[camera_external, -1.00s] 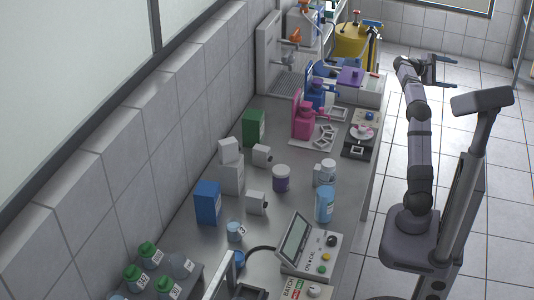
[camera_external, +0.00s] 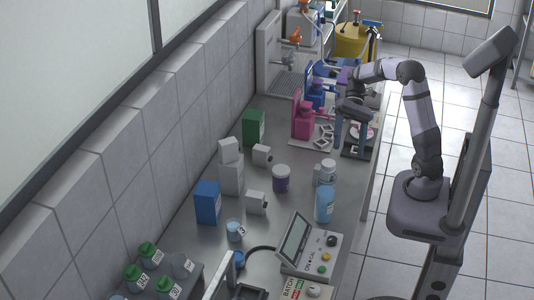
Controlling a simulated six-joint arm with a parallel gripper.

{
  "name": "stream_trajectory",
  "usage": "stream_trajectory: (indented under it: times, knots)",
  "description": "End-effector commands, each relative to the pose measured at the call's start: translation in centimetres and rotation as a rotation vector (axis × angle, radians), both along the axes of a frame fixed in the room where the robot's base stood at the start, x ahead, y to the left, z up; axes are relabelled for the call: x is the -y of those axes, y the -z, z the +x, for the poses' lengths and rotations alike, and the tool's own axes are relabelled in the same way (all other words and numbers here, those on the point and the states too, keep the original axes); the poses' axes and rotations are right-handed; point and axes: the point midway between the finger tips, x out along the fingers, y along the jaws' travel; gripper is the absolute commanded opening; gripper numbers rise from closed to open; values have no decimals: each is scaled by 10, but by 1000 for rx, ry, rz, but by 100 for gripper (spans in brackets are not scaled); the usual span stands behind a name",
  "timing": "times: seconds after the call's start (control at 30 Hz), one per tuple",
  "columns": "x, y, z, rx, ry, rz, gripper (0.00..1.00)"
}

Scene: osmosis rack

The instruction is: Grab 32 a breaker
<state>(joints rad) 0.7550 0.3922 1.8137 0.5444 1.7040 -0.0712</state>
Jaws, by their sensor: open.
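A small light-blue beaker (camera_external: 235,230) with a white label stands on the bench in front of the blue box; its label is too small to read fully. Another labelled clear beaker (camera_external: 182,265) stands on the rack at the lower left, beside several green-capped bottles (camera_external: 150,255). I cannot tell which one bears 32 a. My gripper (camera_external: 352,146) is open and empty, pointing down over the far right part of the bench, near the pink holder. It is well away from both beakers.
A blue box (camera_external: 207,202), grey boxes (camera_external: 231,175), a purple jar (camera_external: 281,178) and a blue bottle (camera_external: 325,204) stand mid-bench. A control panel (camera_external: 310,247) is near the front. A pink holder (camera_external: 304,122) stands by my gripper.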

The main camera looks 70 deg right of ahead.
Motion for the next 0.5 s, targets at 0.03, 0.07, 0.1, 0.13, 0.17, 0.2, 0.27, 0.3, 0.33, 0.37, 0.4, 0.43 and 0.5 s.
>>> stream_trajectory:
  times: [0.03,0.07,0.1,0.13,0.17,0.2,0.27,0.3,0.33,0.37,0.4,0.43,0.5]
  knots:
    - [-9,18,17,-66,105,49,72]
    - [-14,24,27,-109,171,77,72]
    - [-18,32,39,-168,255,110,72]
    - [-20,37,46,-211,314,133,72]
    - [-22,43,53,-255,367,155,72]
    - [-22,51,59,-311,430,177,72]
    - [-20,62,64,-386,505,199,72]
    - [-19,68,65,-428,544,208,72]
    - [-17,72,65,-452,565,210,72]
    - [-16,76,66,-472,583,213,72]
    - [-15,80,65,-495,602,215,72]
    - [-15,82,65,-506,610,216,72]
    - [-14,85,65,-525,625,217,72]
